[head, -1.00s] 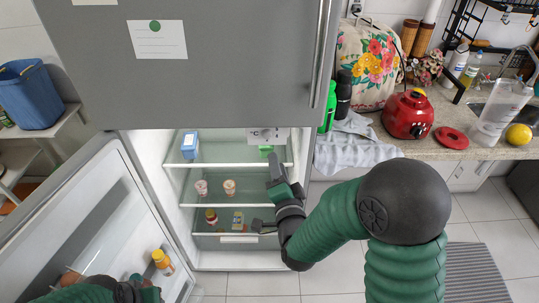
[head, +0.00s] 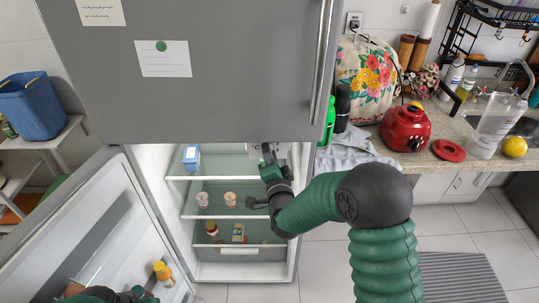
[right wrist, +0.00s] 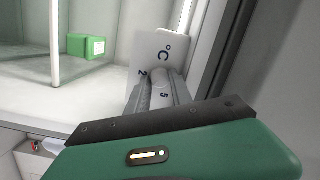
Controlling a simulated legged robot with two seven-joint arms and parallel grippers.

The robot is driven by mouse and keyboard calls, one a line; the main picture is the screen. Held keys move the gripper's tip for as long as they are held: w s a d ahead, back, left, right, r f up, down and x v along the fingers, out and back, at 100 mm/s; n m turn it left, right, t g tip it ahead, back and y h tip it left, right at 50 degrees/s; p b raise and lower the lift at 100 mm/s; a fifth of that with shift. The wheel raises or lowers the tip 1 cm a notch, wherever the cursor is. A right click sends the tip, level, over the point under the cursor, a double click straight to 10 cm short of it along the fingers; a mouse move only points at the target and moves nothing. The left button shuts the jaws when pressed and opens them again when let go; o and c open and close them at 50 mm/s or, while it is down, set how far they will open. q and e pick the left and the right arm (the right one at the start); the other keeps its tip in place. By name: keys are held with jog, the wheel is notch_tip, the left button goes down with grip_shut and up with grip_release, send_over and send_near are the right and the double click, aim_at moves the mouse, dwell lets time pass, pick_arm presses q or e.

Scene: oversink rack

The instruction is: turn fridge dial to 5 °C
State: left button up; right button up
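The fridge dial's white panel (right wrist: 160,48) shows in the right wrist view, with "°C" at the top and the marks "2" and "5". In the head view the panel (head: 281,150) is mostly hidden behind my right gripper (head: 267,153), in the upper right of the open fridge compartment. In the right wrist view my right gripper's (right wrist: 165,85) two grey fingers are apart, one on each side of the dial's middle. I cannot tell whether they touch the knob. My left gripper (head: 135,294) is partly cut off at the bottom edge by the open fridge door.
The fridge shelves hold a blue-white carton (head: 191,157), two small cups, a jar and a small box. A green box (right wrist: 87,48) stands near the panel. The open fridge door (head: 95,235) is at the left, with a yellow bottle (head: 162,271). A counter (head: 430,157) is at the right.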

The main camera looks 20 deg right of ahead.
jog(key=shift+a+f, duration=0.25)
jog(key=shift+a, duration=0.05)
grip_shut()
